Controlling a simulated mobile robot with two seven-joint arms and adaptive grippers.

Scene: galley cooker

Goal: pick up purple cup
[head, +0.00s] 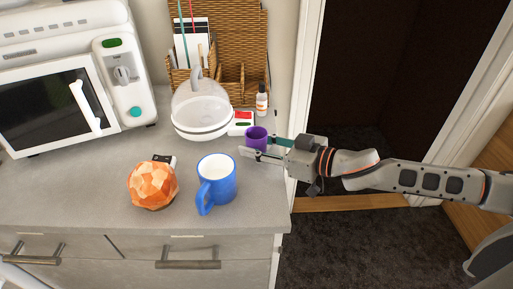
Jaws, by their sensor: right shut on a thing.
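The purple cup (256,137) stands upright on the grey countertop near its right edge, behind the blue mug. My right gripper (258,146) comes in from the right and is shut on the purple cup, with its fingers around the cup's lower part. Part of the cup is hidden behind the fingers. I cannot tell whether the cup touches the counter. My left gripper is not in view.
A blue mug (217,184) and an orange faceted ball (153,186) stand in front on the counter (90,190). A white domed dish (201,108), a small bottle (262,100) and a wicker organizer (240,40) are behind. A microwave (110,65) is at left.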

